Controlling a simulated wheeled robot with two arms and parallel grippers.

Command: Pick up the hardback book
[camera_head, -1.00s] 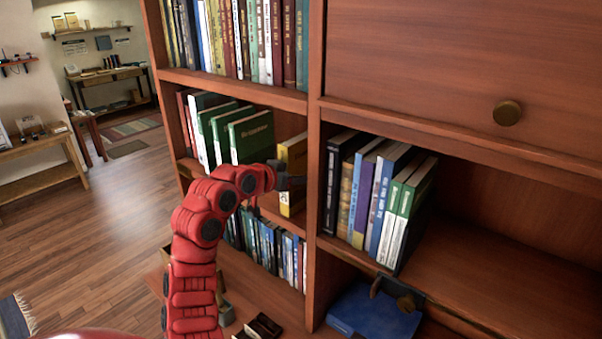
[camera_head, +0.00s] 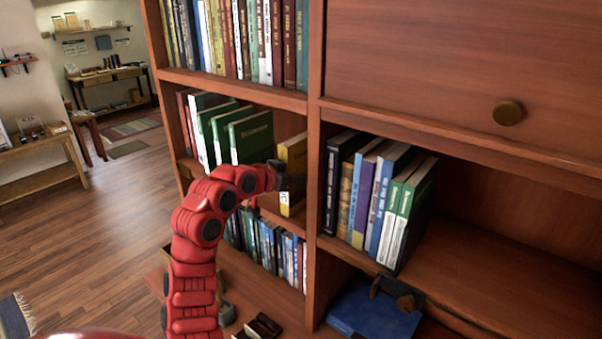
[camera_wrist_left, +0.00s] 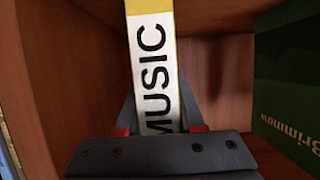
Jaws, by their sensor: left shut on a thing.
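The hardback book is yellow, with a white spine label, and stands upright in the middle-left shelf compartment (camera_head: 293,152). In the left wrist view its label (camera_wrist_left: 152,62) reads "MUSIC" and the yellow cover shows above it. My left gripper (camera_head: 291,182) reaches in front of this compartment. It is shut on the yellow book, with a finger at each side of the spine in the wrist view (camera_wrist_left: 158,118). The lower end of the label is hidden behind the gripper. My right gripper is not in view.
Green books (camera_head: 250,137) stand left of the yellow book, with a gap between. A wooden upright (camera_head: 315,170) borders the compartment on the right. Beyond it stands a row of books (camera_head: 362,195). A blue book (camera_head: 372,312) lies lower right.

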